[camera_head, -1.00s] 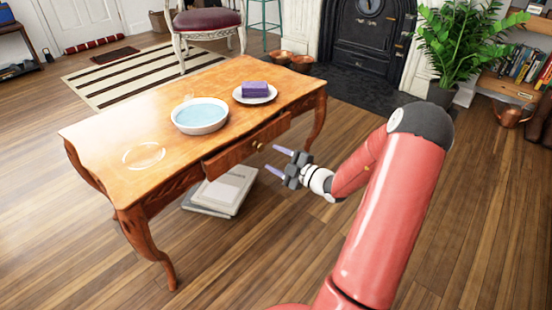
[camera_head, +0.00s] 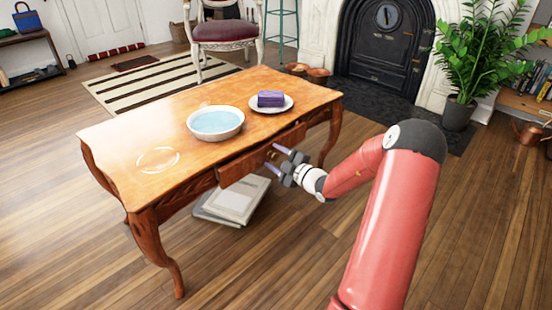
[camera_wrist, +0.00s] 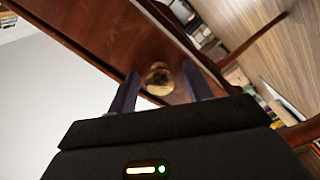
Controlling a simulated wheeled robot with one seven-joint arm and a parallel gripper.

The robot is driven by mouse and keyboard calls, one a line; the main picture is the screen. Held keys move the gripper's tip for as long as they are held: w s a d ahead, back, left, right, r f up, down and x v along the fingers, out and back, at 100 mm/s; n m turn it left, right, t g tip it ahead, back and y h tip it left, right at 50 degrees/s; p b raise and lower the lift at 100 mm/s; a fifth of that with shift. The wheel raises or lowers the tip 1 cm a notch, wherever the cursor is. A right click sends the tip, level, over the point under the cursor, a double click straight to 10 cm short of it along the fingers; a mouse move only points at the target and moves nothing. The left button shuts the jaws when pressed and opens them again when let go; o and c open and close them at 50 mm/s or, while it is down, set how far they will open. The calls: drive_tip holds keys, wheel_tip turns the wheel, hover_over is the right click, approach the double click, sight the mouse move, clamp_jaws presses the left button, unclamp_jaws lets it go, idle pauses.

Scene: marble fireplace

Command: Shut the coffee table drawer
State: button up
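The wooden coffee table (camera_head: 120,132) stands in the middle of the head view. Its drawer (camera_head: 236,169) sticks out from the front side, partly open. My gripper (camera_head: 274,158) is at the drawer front with its two fingers spread. In the wrist view the round brass knob (camera_wrist: 159,79) of the drawer shows between the open fingers of my gripper (camera_wrist: 161,88), with a gap on each side. I cannot tell whether the gripper touches the drawer front.
On the tabletop are a white bowl of blue liquid (camera_head: 216,122), a plate (camera_head: 284,106) with a purple block (camera_head: 271,98), and a clear glass dish (camera_head: 157,160). Books (camera_head: 234,200) lie on the floor below. Floor is clear at the front right.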

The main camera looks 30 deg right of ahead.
clamp_jaws()
drive_tip(key=shift+w+a+r+p, duration=0.2)
drive_tip(key=shift+w+p, duration=0.2)
drive_tip(key=shift+p, duration=0.15)
drive_tip(key=shift+w+a+r+p, duration=0.1)
drive_tip(key=shift+w+a+p, duration=0.05)
drive_tip(key=shift+w+p, duration=0.35)
drive_tip(key=shift+w+a+f, duration=0.1)
drive_tip(key=shift+w+f, duration=0.1)
drive_tip(key=shift+w, duration=0.1)
drive_tip(key=shift+o, duration=0.4)
unclamp_jaws()
drive_tip(key=shift+a, duration=0.1)
drive_tip(key=shift+a+f, duration=0.1)
drive_tip(key=shift+f, duration=0.1)
drive_tip(key=shift+s, duration=0.1)
